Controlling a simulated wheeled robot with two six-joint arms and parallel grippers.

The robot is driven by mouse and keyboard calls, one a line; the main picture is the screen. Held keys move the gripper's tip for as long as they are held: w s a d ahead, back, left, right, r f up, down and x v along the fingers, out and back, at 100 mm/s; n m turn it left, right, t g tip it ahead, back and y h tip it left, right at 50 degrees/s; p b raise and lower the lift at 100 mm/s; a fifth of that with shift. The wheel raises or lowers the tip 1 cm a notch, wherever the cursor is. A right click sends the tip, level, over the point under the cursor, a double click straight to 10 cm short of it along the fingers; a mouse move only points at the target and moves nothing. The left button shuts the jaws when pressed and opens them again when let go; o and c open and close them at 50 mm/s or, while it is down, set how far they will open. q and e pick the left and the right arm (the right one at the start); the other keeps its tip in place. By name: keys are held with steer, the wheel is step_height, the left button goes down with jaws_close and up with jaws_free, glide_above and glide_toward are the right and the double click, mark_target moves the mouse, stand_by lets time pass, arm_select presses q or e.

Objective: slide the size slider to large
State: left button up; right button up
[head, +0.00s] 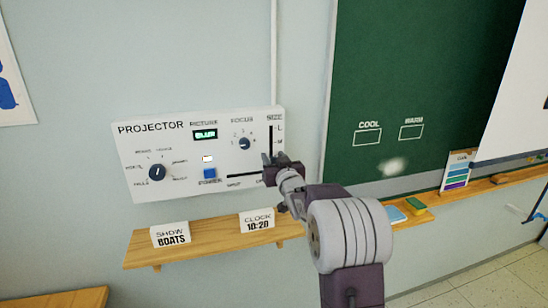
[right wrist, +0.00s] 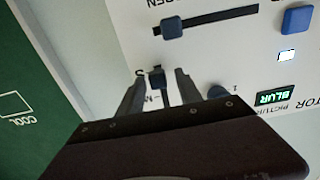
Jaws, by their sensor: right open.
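The size slider (head: 271,138) is a dark vertical track at the right end of the white projector panel (head: 190,118), with an L beside its upper part. My right gripper (head: 271,160) is at the lower part of this track and hides the slider's knob in the head view. In the right wrist view, turned upside down, the dark blue size knob (right wrist: 157,78) sits at the S end of its track. The open right fingers (right wrist: 157,88) stand on either side of the knob, with no clear grip on it. The L end is hidden by the gripper body. My left gripper is not in view.
A horizontal slider (right wrist: 210,20) lies just below the size track, close to my gripper. The focus dial (head: 244,143), a blue button (head: 209,174) and a lit BLUR display (head: 205,135) are to the left. A wooden shelf (head: 210,236) with two signs is below.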

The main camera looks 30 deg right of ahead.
jaws_close()
stand_by(1.3)
steer(key=shift+r, duration=0.1)
